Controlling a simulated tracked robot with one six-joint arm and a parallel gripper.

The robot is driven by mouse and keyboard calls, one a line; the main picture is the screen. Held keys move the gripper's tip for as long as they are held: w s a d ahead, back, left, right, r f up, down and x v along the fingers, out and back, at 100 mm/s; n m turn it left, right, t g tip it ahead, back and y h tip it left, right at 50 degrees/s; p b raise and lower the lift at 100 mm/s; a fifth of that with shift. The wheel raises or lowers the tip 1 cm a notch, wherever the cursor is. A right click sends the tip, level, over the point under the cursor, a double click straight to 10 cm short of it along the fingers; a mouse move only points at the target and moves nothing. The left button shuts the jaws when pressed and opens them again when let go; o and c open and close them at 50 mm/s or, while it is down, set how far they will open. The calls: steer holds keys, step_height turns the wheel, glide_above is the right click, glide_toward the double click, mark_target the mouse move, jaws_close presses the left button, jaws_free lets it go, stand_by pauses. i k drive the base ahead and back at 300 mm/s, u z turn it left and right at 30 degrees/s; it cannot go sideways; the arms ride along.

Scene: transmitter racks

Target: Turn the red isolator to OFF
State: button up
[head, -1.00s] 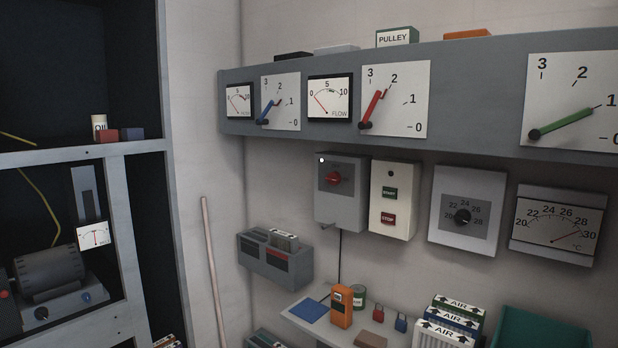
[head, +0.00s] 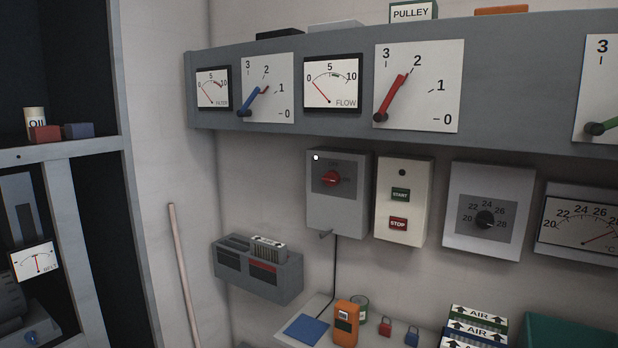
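The red isolator (head: 331,179) is a red rotary knob on a dark plate on the front of a grey wall box (head: 338,215). The box hangs below the gauge shelf, left of the START/STOP box. The labels around the knob are too small to read surely, so I cannot tell its position. A small white dot shows at the plate's upper left. A short grey lever sticks out near the box's lower left. My gripper is not in view.
A cream START/STOP box (head: 404,202) and a thermostat dial box (head: 487,211) hang to the right. The gauge shelf (head: 310,140) juts out above. Below, a small shelf holds an orange meter (head: 346,322) and red and blue padlocks. A pole (head: 184,270) leans at the left.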

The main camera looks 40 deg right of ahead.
mark_target(331, 178)
steer(key=z, duration=0.1)
steer(key=i, duration=0.95)
steer(key=z, duration=0.2)
